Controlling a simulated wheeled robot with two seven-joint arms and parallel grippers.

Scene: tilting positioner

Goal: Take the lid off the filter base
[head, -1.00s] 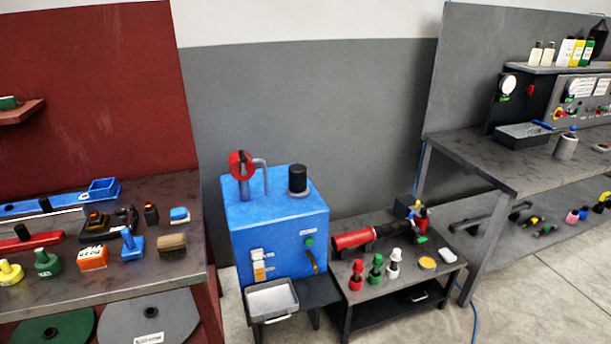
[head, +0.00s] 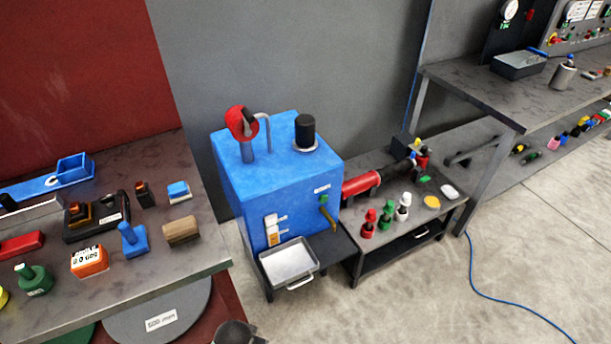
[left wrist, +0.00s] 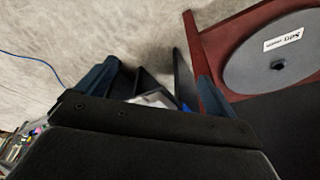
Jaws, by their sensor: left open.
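A black cylinder (head: 304,131) stands upright on a pale round base (head: 304,148) on top of the blue cabinet (head: 262,190) in the head view. It looks like the lid on the filter base, but I cannot make out a seam. In the left wrist view my left gripper (left wrist: 148,78) is open and empty, its dark blue fingers wide apart, with the floor beyond. It is not touching the cylinder. My right gripper is not in view.
A red round valve (head: 241,123) and a bent pipe stand on the cabinet left of the cylinder. A metal tray (head: 288,262) is at the cabinet's front. A workbench (head: 205,250) with tools is left, a low table (head: 440,215) right.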

